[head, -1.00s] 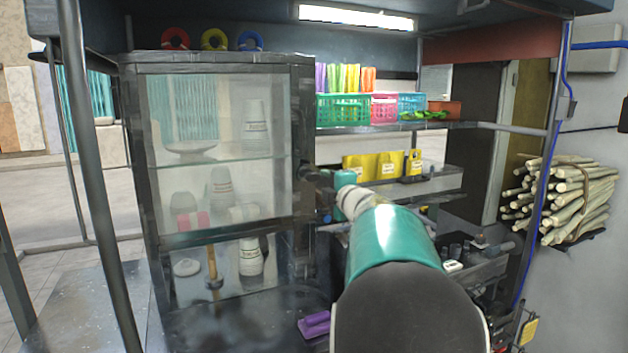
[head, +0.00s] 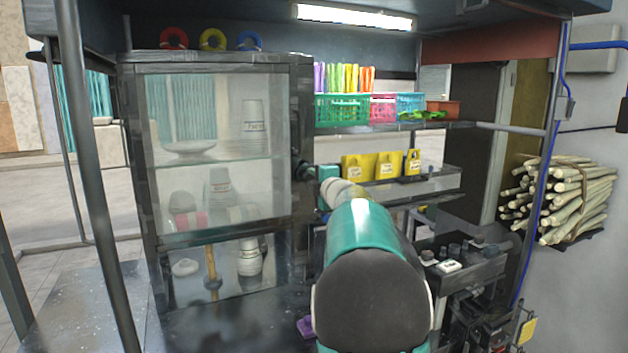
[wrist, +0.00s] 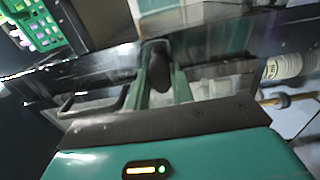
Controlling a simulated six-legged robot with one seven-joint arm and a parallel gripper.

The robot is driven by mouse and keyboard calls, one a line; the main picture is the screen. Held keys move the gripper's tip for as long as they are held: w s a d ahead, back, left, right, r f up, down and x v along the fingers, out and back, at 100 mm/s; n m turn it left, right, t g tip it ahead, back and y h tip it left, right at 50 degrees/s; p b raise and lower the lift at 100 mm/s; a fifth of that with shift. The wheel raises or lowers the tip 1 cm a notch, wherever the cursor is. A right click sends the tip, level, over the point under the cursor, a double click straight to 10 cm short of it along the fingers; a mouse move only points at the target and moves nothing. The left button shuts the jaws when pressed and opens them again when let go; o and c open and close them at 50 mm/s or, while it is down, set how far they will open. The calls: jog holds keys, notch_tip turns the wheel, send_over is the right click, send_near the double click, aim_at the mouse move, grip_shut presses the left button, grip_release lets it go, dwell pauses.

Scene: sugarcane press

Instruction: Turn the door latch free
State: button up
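The cabinet door (head: 222,150) is a glass panel in a dark frame, standing shut at left in the head view. My gripper (head: 308,172) is at the right edge of the door frame, around mid-height. In the wrist view, its green fingers (wrist: 160,85) stand apart on either side of a dark, rounded latch knob (wrist: 158,70). I cannot tell whether they press on it.
Cups and bowls stand inside the cabinet. To the right, a shelf (head: 480,127) holds coloured baskets (head: 343,109), with yellow boxes (head: 375,167) below. A purple object (head: 305,327) lies low beside my arm. Bundled cane (head: 562,200) hangs at far right.

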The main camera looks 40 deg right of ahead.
jog(key=shift+m, duration=0.5)
jog(key=m, duration=0.3)
jog(key=shift+m, duration=0.3)
jog(key=m, duration=0.4)
jog(key=shift+m, duration=0.3)
jog(key=m, duration=0.8)
jog(key=shift+m, duration=0.3)
jog(key=o, duration=1)
